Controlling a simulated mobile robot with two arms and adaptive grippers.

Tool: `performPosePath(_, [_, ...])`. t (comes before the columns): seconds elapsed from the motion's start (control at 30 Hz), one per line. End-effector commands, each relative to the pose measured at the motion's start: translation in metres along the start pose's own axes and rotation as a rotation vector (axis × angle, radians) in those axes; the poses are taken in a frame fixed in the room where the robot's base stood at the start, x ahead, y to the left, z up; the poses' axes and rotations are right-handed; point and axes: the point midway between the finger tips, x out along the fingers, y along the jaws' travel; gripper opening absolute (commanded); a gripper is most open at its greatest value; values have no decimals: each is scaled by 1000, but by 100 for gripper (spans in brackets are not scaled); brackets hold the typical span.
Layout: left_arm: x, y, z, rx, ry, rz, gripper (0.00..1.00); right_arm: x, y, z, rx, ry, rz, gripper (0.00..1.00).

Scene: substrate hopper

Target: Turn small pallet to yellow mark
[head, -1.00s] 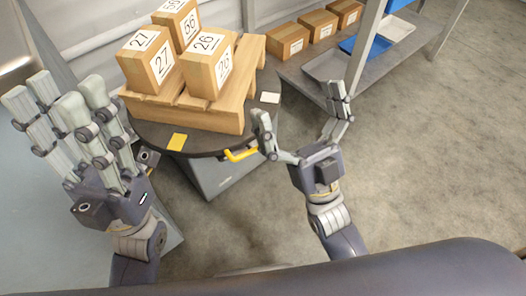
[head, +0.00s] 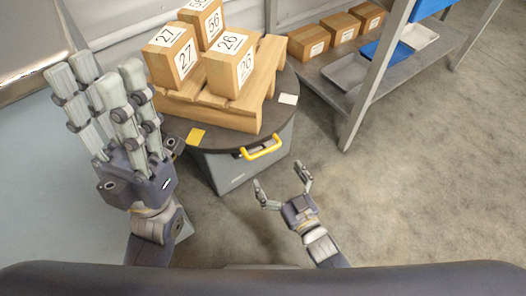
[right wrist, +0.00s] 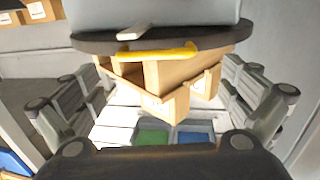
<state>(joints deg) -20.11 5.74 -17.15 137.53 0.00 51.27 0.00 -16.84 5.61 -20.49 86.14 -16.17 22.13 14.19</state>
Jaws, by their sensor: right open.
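The small wooden pallet (head: 222,112) carries several numbered boxes (head: 230,65) on a dark round turntable (head: 272,125). A yellow mark (head: 196,137) lies at the turntable's front left edge, and a white mark (head: 288,99) at its right. A yellow handle (head: 262,149) sticks out from the front rim, between the marks. My right gripper (head: 282,178) is open and empty, below and apart from the handle. The right wrist view shows the handle (right wrist: 157,52) beyond the spread fingers. My left gripper (head: 95,75) is raised, open and empty, left of the turntable.
A grey shelf (head: 345,92) at the upper right bears brown boxes (head: 308,42), a blue tray (head: 386,50) and grey trays (head: 345,73). Its post (head: 375,78) stands right of the turntable. The floor (head: 420,170) at the right is clear.

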Motion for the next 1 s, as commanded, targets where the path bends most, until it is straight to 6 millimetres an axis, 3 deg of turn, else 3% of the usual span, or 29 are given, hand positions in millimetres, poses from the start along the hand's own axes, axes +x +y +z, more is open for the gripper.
performPosePath(0.2, [-18,0,3,-1,6,0,40,44,0,2,0,5,0,100])
performPosePath(0.4, [-25,0,5,0,12,4,40,75,0,1,1,4,0,100])
performPosePath(0.6, [-24,0,6,1,18,8,40,88,0,0,1,2,0,100])
performPosePath(0.87, [-23,0,7,1,17,8,40,89,0,-1,1,2,0,100])
performPosePath(1.0, [-23,0,6,1,18,8,40,89,0,-1,1,3,0,70])
